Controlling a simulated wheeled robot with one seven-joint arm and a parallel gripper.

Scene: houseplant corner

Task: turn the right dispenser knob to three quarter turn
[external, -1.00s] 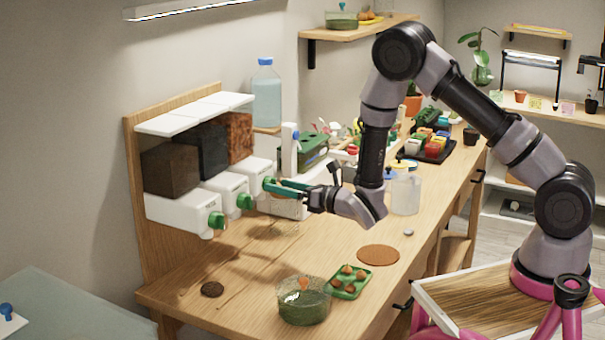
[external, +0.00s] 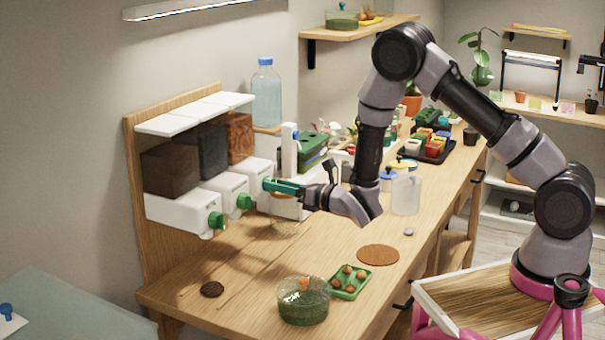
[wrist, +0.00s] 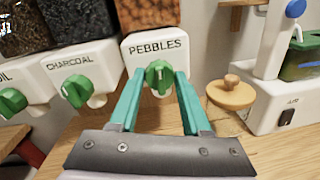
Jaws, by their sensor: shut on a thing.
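The right dispenser, a white box labelled PEBBLES (wrist: 155,47), has a green knob (wrist: 159,77) on its front. In the wrist view my gripper (wrist: 158,82) has its teal fingers on both sides of this knob, shut on it. The knob's pale line looks close to upright. In the external view my gripper (external: 268,185) reaches the front of the right dispenser (external: 258,168), and its fingers hide most of the knob. Brown pebbles (external: 239,137) fill the bin above.
The charcoal knob (wrist: 75,91) and another green knob (wrist: 12,102) lie to the left. A wooden-knobbed disc (wrist: 231,93) and a white machine (wrist: 277,100) are close on the right.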

